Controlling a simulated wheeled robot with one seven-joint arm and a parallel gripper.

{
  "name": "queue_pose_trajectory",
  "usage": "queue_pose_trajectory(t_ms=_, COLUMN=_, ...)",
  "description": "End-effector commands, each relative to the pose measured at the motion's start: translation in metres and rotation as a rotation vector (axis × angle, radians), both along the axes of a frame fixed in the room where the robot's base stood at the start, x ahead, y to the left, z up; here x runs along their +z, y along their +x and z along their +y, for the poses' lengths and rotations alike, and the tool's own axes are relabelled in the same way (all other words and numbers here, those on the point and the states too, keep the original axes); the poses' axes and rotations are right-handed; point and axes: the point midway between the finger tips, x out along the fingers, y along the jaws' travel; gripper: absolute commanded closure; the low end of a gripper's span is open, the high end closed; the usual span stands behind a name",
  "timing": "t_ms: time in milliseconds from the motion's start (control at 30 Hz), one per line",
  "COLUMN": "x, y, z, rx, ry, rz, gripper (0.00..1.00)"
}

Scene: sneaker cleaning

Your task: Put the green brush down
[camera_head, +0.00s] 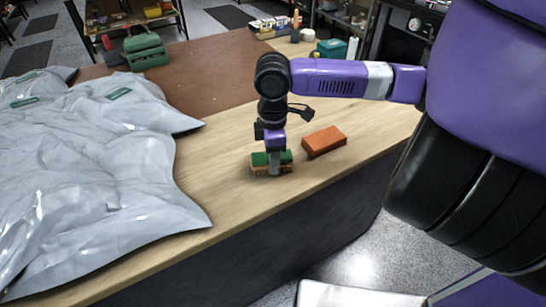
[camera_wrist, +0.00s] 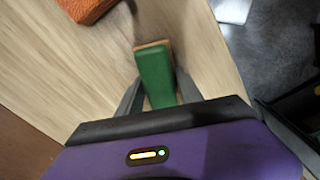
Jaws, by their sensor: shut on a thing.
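The green brush (camera_head: 259,159) has a green back over tan bristles. It is at the front part of the wooden table (camera_head: 220,165), at or just above the surface; I cannot tell whether the bristles touch the wood. My gripper (camera_head: 273,165) points down and is shut on the brush across its middle. In the wrist view the green back of the brush (camera_wrist: 155,75) lies between the two fingers of my gripper (camera_wrist: 157,92). The far end of the brush shows, and the near end is hidden by the gripper body.
An orange-red brick-like block (camera_head: 324,141) lies just right of the brush. Grey plastic bags (camera_head: 90,180) cover the left of the table. A green toolbox (camera_head: 146,51) stands at the back left, small boxes (camera_head: 270,26) at the back. The table's front edge is close to the brush.

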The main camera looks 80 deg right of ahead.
Motion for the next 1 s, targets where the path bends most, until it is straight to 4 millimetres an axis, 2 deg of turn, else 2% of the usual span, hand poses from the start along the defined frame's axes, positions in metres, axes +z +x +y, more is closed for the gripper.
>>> queue_pose_trajectory(t_ms=33, x=-0.001, y=0.0, z=0.0, rx=0.0, ry=0.0, rz=0.0, gripper=0.53)
queue_pose_trajectory(t_ms=133, x=-0.001, y=0.0, z=0.0, rx=0.0, ry=0.0, rz=0.0, gripper=0.35)
queue_pose_trajectory(t_ms=433, x=0.0, y=0.0, z=0.0, rx=0.0, ry=0.0, rz=0.0, gripper=0.35)
queue_pose_trajectory(t_ms=567, x=0.007, y=0.0, z=0.0, rx=0.0, ry=0.0, rz=0.0, gripper=0.35)
queue_pose_trajectory(t_ms=667, x=0.021, y=0.001, z=0.0, rx=0.0, ry=-0.002, rz=-0.002, gripper=0.35)
queue_pose_trajectory(t_ms=1000, x=0.09, y=0.0, z=-0.001, rx=0.0, ry=-0.003, rz=0.0, gripper=0.35)
